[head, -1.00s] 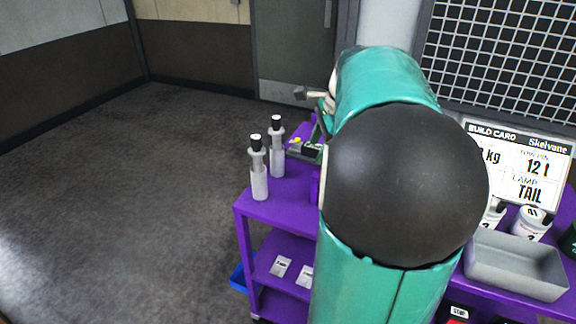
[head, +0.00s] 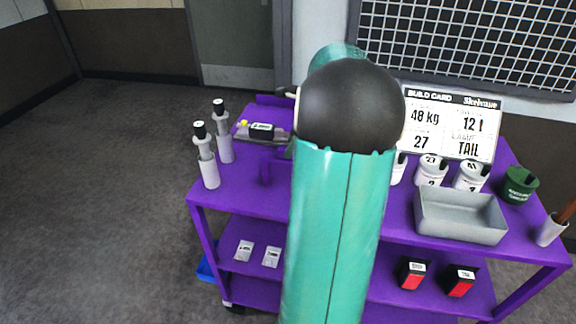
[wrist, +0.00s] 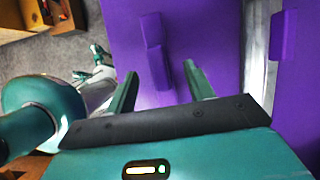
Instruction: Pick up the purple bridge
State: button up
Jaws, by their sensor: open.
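A small purple piece that looks like the bridge (wrist: 154,55) lies against the equally purple cart top in the wrist view. It shows as a raised block with a stepped outline. My gripper (wrist: 161,75) is open, with one green finger on each side of the near end of this piece. Whether the fingers touch it or are still above it, I cannot tell. My arm hides the gripper there.
The purple cart (head: 240,200) carries two grey-white bottles (head: 207,165) at its left end and a grey tool-like item (head: 262,133) behind. A grey tray (head: 460,217), white canisters (head: 431,170), a green cup (head: 519,185) and a build card (head: 450,125) stand to the right.

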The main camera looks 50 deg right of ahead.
jog(key=x, duration=0.4)
jog(key=shift+w+a+f, duration=0.15)
jog(key=shift+f, duration=0.15)
jog(key=shift+c, duration=0.2)
grip_shut()
jog(key=shift+r, duration=0.15)
